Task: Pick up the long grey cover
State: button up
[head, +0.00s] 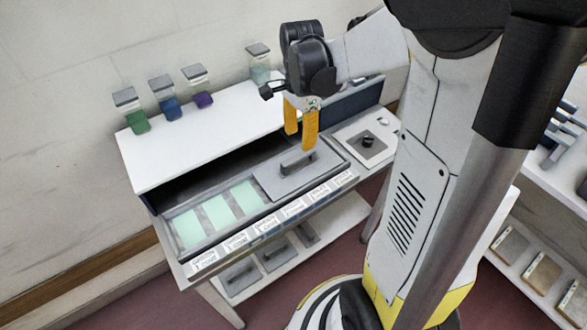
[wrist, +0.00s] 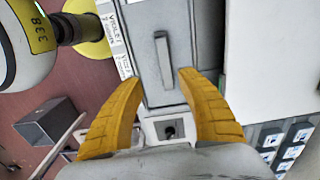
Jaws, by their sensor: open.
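The long grey cover (head: 273,182) lies flat over the right part of the tray in the bench, with a raised dark bar handle on top. In the wrist view the cover (wrist: 176,84) runs away from me, with its handle (wrist: 163,60) near the middle. My gripper (head: 300,138) has yellow fingers and is open and empty. It hangs above the cover, close to the handle in the head view. In the wrist view the gripper (wrist: 159,78) has its fingertips on either side of the cover's near part, apart from the handle.
Pale green panels (head: 215,210) show in the tray left of the cover. A white shelf (head: 185,150) stands behind it, with several coloured jars. A square plate with a dark knob (head: 368,141) lies to the right. Labels line the front edge. More grey handled pieces (head: 240,278) sit below.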

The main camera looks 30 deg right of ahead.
aim_at(298, 157)
jog(key=f, duration=0.2)
jog(key=f+b, duration=0.1)
jog(key=shift+w+d+f, duration=0.15)
jog(key=shift+d+f, duration=0.1)
jog(key=f+b, duration=0.1)
jog(key=f, duration=0.1)
jog(key=f+b, duration=0.1)
jog(key=f, duration=0.1)
jog(key=f+b, duration=0.1)
jog(key=f, duration=0.1)
jog(key=shift+w+f, duration=0.15)
jog(key=shift+w, duration=0.25)
grip_shut()
